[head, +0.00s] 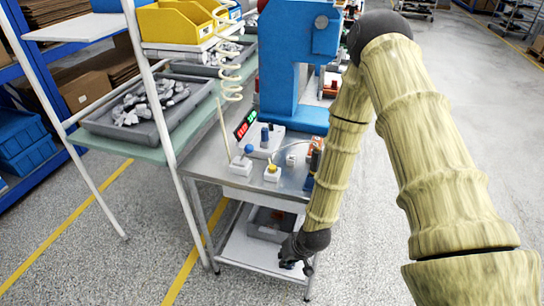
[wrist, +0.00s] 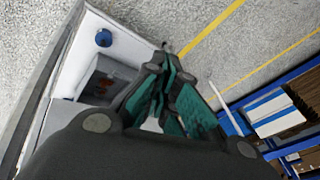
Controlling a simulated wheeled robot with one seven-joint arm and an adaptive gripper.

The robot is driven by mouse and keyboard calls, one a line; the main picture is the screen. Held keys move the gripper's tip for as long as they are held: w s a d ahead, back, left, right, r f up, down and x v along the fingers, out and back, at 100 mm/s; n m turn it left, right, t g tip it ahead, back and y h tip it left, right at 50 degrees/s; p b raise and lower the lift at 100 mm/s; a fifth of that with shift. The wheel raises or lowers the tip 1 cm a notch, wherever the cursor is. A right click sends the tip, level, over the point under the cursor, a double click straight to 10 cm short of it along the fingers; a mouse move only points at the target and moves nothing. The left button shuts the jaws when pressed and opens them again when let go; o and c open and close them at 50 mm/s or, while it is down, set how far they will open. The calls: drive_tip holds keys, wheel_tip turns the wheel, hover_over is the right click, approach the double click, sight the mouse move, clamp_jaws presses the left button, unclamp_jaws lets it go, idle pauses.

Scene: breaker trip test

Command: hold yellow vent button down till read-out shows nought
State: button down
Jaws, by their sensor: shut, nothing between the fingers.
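The yellow button (head: 272,168) sits on a small white box near the front edge of the metal bench. Nothing touches it. The read-out (head: 246,124) behind it shows lit red and green characters, too small to read. My gripper (head: 290,264) hangs low in front of the bench, beside the lower shelf and well below the yellow button. In the wrist view my gripper's teal-padded fingers (wrist: 167,68) are together with nothing between them. I cannot make out the yellow button in the wrist view.
A blue-knobbed control (head: 248,149) stands left of the yellow button. A blue press (head: 288,60) stands behind. A grey bin (head: 270,224) sits on the lower shelf (head: 248,250). A rack with a tray of metal parts (head: 150,108) is at left. Open floor lies at right.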

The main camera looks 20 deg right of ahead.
drive_tip(key=w+r+p, duration=0.2)
drive_tip(key=w+r, duration=0.3)
drive_tip(key=w+r+t+p, duration=0.1)
drive_tip(key=w+r, duration=0.3)
drive_tip(key=r, duration=0.2)
drive_tip(key=w+d+r+t+y+p, duration=0.1)
drive_tip(key=w+r+p, duration=0.1)
drive_tip(key=w+r, duration=0.3)
drive_tip(key=shift+w+d+r+p, duration=0.1)
drive_tip(key=shift+w+r+p, duration=0.25)
wheel_tip(320, 180, up, 16)
drive_tip(key=f+t+p, duration=0.1)
drive_tip(key=t+p, duration=0.1)
drive_tip(key=p, duration=0.3)
hover_over(273, 168)
drive_tip(key=w+d, duration=0.1)
drive_tip(key=shift+w+r+m+y, duration=0.2)
drive_tip(key=shift+r+m+y, duration=0.1)
drive_tip(key=shift+y, duration=0.1)
drive_tip(key=shift+f+b, duration=0.2)
drive_tip(key=shift+b, duration=0.1)
drive_tip(key=shift+f+b, duration=2.45)
drive_tip(key=shift+f, duration=1.85)
drive_tip(key=shift+f, duration=0.15)
drive_tip(key=shift+f+b, duration=0.25)
drive_tip(key=shift+b, duration=0.05)
